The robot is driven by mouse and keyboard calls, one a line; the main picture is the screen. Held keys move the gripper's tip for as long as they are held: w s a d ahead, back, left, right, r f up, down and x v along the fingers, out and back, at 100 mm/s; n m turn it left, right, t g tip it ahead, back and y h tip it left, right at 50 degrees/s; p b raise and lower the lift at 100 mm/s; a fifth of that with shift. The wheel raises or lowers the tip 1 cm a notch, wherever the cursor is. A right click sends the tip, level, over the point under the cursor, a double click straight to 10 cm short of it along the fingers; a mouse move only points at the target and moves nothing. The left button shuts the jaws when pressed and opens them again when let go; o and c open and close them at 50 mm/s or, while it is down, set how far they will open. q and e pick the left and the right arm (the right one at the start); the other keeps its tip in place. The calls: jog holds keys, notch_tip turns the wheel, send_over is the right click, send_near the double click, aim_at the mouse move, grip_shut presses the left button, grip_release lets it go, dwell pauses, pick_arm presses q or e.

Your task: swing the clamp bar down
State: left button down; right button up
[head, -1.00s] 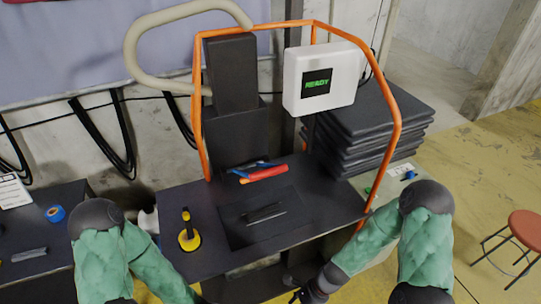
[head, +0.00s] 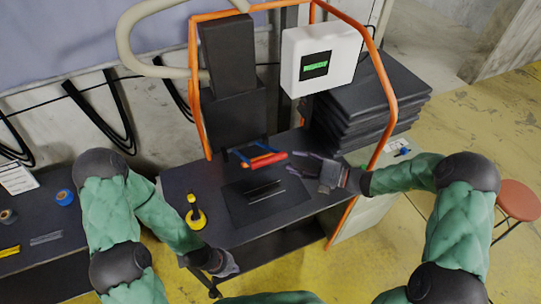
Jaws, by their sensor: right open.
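What looks like the clamp bar, a blue bracket with a red-orange grip (head: 270,159), stands at the back of the dark bench, behind a flat dark plate (head: 240,207). It appears tilted up from the bench top. My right gripper (head: 300,163) is open over the bench, just right of the red grip, fingers pointing left towards it. I see a gap or near touch at the grip's right end and cannot tell which. My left gripper (head: 227,264) hangs low by the bench's front edge, away from the bar; its finger opening is unclear.
An orange tube frame (head: 389,90) arches around the bench. A white box with a green-lit screen (head: 318,50) hangs above. A yellow-and-black tool (head: 195,213) stands at the bench's left. Dark slabs (head: 375,100) are stacked behind right. A red stool (head: 519,200) is at far right.

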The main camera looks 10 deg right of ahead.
aim_at(275, 160)
jog(key=x, duration=0.9)
jog(key=shift+a+f, duration=0.1)
grip_shut()
